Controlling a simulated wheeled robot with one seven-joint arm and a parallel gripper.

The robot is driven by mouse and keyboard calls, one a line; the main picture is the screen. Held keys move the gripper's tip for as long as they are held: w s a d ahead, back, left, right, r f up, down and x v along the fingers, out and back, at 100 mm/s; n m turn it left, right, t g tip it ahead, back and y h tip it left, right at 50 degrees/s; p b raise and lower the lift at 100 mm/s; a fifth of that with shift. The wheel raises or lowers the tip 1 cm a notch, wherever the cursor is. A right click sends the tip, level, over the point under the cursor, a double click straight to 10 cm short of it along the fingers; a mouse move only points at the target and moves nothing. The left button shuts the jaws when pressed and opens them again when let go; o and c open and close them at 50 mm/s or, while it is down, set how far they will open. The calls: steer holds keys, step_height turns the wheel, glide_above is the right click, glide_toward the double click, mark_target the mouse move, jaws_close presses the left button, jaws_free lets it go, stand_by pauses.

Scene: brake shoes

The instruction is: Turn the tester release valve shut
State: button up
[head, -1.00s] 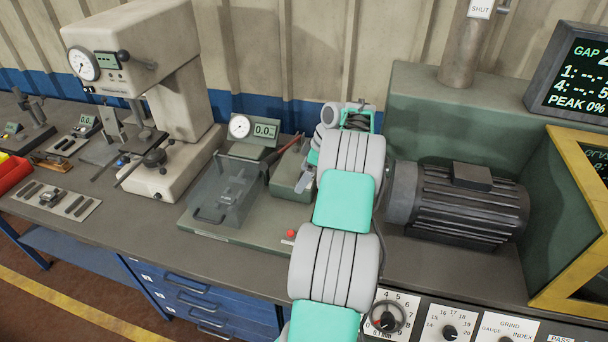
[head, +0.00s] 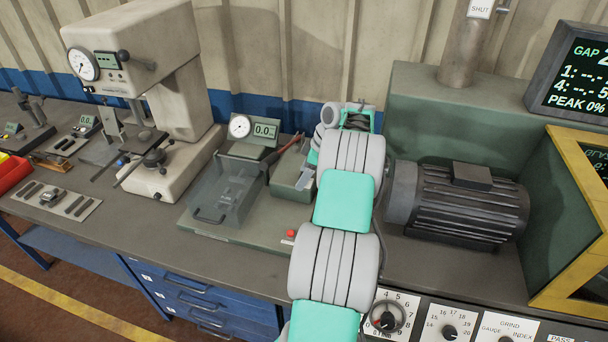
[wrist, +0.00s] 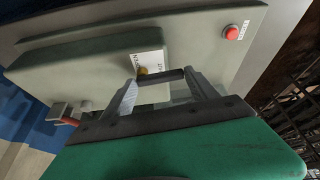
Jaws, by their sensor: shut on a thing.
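The tester stands on the bench in the head view, with a round gauge (head: 239,127), a display (head: 265,130) reading about 0.0 and a clear guard (head: 222,192). In the wrist view, the release valve shows as a brass pivot (wrist: 142,71) with a dark lever (wrist: 170,75), beside a white label plate (wrist: 150,61) on the green block (wrist: 75,68). My gripper (wrist: 160,88) has its two fingers either side of the lever and is shut on it. In the head view my arm hides the valve; one grey finger (head: 304,177) shows at the block.
A red button (wrist: 232,32) sits on the tester base near the valve. A dark motor (head: 460,203) stands close to the right of my arm. A press (head: 150,85) stands to the left. The bench front before the tester is clear.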

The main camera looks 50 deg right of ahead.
steer(key=shift+a+f+m+b, duration=0.1)
steer(key=shift+f+m+b, duration=0.1)
steer(key=shift+m+b, duration=0.4)
steer(key=shift+w+b, duration=0.1)
steer(key=shift+b, duration=0.3)
steer(key=shift+r+t, duration=0.2)
steer(key=shift+t, duration=0.1)
steer(key=o, duration=1.4)
steer(key=shift+c, duration=0.2)
steer(key=v, duration=0.7)
steer(key=shift+r, duration=0.4)
